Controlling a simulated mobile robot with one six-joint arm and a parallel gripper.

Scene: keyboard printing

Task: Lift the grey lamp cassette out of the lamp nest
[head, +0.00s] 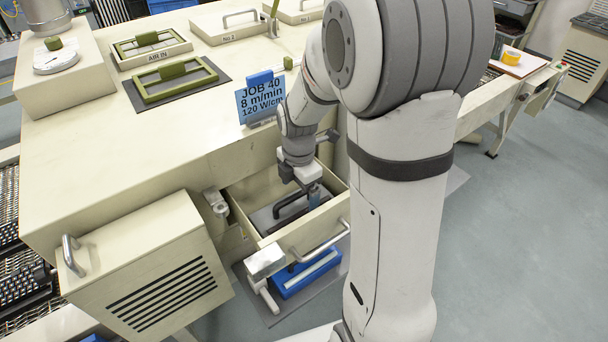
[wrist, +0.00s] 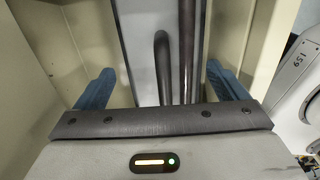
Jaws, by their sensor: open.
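The grey lamp cassette (head: 265,218) lies in the cream open-topped lamp nest (head: 330,222) at the front of the machine. Its dark bar handle (head: 288,208) stands up from its top. My gripper (head: 305,196) points down into the nest by the handle. In the wrist view my gripper (wrist: 160,88) is open, with one blue finger at each side. The dark handle (wrist: 163,60) runs between the fingers, with clear gaps on both sides. The grey cassette top (wrist: 139,40) shows beneath it. My arm and wrist hide part of the cassette.
Cream nest walls stand close on both sides of my fingers. A metal bar handle (head: 322,243) crosses the nest's front. A blue-sided unit (head: 306,275) lies below on a grey mat. A blue JOB 40 sign (head: 261,98) stands above, near my forearm. A vented cream door (head: 150,270) is at left.

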